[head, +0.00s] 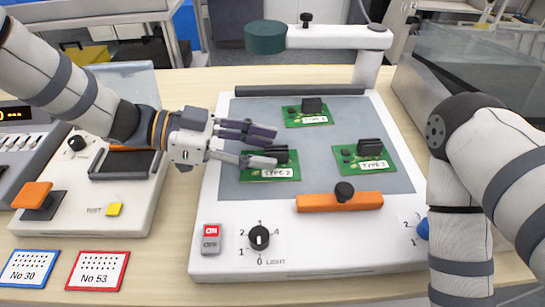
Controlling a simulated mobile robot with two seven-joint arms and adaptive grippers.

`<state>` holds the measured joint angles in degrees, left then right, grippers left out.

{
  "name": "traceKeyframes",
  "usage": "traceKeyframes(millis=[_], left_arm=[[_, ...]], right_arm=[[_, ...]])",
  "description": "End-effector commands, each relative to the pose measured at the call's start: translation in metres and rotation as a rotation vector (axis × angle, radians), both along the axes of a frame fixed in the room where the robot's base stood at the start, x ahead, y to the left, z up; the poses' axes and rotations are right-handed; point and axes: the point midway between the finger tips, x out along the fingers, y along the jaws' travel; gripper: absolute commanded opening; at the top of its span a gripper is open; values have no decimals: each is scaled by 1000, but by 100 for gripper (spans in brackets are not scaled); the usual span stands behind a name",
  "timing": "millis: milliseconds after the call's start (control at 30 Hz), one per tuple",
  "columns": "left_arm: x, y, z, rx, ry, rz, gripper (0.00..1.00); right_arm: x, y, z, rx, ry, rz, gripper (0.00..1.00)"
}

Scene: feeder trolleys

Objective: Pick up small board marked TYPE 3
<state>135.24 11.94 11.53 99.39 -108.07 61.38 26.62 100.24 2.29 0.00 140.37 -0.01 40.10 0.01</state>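The small green board marked TYPE 3 (349,168) lies on the right part of the grey mat on the white fixture, with a black connector block and a white label. My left gripper (276,148) comes in from the left, its fingers spread. It is over or beside the green board marked TYPE 2 (252,176), whose black block shows near the fingertips; I cannot tell if they touch. It is well left of the TYPE 3 board. My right arm is at the right edge, and its gripper is out of view.
A board marked TYPE 1 (292,118) lies at the back of the grey mat (320,185). An orange bar with a black knob (345,192) stands in front of the TYPE 3 board. A white overhead arm with a dark green head (266,37) stands behind.

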Motion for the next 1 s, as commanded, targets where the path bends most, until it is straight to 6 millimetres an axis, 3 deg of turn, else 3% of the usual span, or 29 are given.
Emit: traceKeyframes(millis=[233, 433, 800, 933, 1000], left_arm=[[0, -4, 0, 1, -2, 0, 40], [0, -4, 0, 1, -3, 1, 0], [0, -4, 3, 0, -3, 1, 0], [1, -4, 20, 1, -7, 1, 0], [0, -4, 38, 0, -10, 1, 0]], right_arm=[[0, 0, -1, 0, 1, 0, 40], [0, 0, 0, 0, 1, 0, 40], [0, 0, 0, 0, -1, 0, 40], [3, 0, 3, 0, -12, 0, 40], [7, 0, 6, 0, -23, 0, 40]])
